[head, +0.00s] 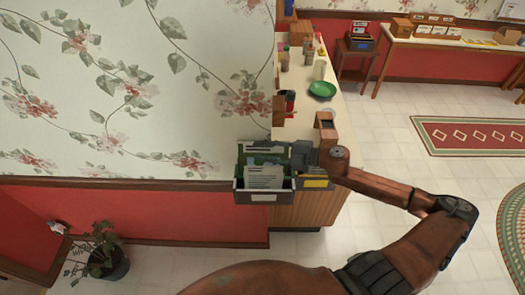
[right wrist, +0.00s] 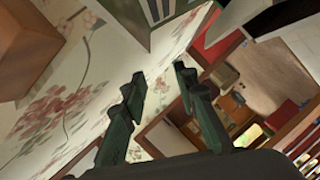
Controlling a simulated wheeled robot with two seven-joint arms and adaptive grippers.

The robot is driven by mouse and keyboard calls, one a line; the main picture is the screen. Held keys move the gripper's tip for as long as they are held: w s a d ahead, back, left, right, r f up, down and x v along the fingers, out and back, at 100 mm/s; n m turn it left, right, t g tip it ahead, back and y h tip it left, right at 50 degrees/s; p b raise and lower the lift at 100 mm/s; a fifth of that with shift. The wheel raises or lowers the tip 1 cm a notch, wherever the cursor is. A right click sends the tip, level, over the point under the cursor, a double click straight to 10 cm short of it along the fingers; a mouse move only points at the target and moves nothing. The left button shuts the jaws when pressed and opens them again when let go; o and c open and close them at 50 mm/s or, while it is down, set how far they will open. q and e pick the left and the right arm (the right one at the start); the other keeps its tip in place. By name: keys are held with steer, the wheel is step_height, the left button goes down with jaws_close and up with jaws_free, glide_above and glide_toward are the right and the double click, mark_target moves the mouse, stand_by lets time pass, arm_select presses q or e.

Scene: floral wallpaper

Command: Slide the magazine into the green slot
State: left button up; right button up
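A grey rack (head: 264,197) hangs by the wall at the end of the wooden counter. A green panel (head: 262,151) shows at its back, and a white printed sheet (head: 263,178) stands in its front part. A yellow-marked part (head: 315,183) is at the right. I cannot tell which of these papers is the magazine. My right gripper (head: 303,157) is at the rack's right side, partly merging with it in view. In the right wrist view its two fingers (right wrist: 158,82) are apart with nothing visible between them. My left gripper is not in view.
The counter (head: 308,128) behind the rack holds a green bowl (head: 322,89), bottles and boxes. A potted plant (head: 105,262) stands on the floor at the lower left. Floor is clear to the right, around a red-and-green rug (head: 470,135).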

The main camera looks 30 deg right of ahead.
steer(key=shift+s+d, duration=0.1)
steer(key=shift+s+d, duration=0.4)
steer(key=shift+s, duration=0.05)
steer(key=v, duration=1)
steer(key=shift+s+r, duration=0.2)
steer(key=shift+s, duration=0.05)
steer(key=shift+d, duration=0.15)
steer(key=shift+f, duration=0.1)
